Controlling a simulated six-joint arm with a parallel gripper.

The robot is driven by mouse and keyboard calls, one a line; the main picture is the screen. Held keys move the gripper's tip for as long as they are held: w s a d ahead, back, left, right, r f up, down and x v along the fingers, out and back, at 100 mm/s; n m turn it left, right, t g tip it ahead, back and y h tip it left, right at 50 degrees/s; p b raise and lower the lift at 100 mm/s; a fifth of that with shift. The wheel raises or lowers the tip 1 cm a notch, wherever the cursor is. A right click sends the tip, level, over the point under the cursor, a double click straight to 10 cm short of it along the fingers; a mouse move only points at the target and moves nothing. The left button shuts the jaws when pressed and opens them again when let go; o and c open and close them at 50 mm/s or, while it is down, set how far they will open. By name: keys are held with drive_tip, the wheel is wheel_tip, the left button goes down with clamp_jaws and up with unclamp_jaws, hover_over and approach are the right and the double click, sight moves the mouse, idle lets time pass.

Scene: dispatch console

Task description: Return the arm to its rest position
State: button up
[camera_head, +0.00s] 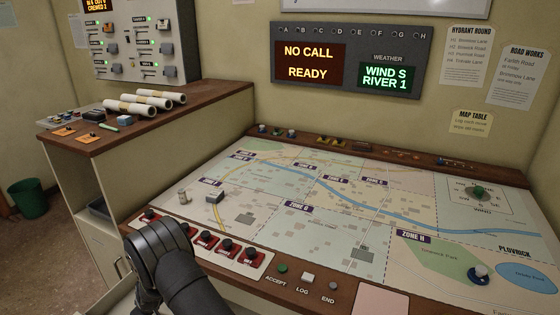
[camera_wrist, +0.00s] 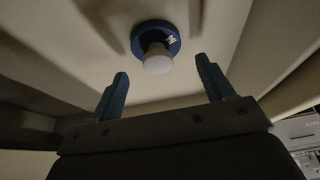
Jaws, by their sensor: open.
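My gripper (camera_wrist: 163,88) shows in the wrist view with its two blue fingers spread apart and nothing between them. Beyond the fingertips is a round blue piece (camera_wrist: 136,40) with a pale knob and a white mark, inside a shaded, pale-walled space. The piece appears clear of the fingers. In the head view my dark arm reaches up from the bottom left, in front of the console's left front corner. My gripper is hidden there.
The map table (camera_head: 330,232) fills the right side. A row of red-plated buttons (camera_head: 204,238) runs along its front edge near my arm. A blue-based piece (camera_head: 478,273) and a grey block (camera_head: 214,197) stand on the map. Rolled papers (camera_head: 130,107) lie on the left counter.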

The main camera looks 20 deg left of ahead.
drive_tip(key=shift+r, duration=0.5)
drive_tip(key=shift+f, duration=0.15)
wheel_tip(320, 180, down, 3)
drive_tip(key=shift+d, duration=0.1)
drive_tip(key=v, duration=1.2)
drive_tip(key=x, duration=1.2)
drive_tip(key=shift+f, duration=0.1)
wheel_tip(320, 180, up, 43)
drive_tip(key=w, duration=0.2)
drive_tip(key=shift+w+d, duration=0.15)
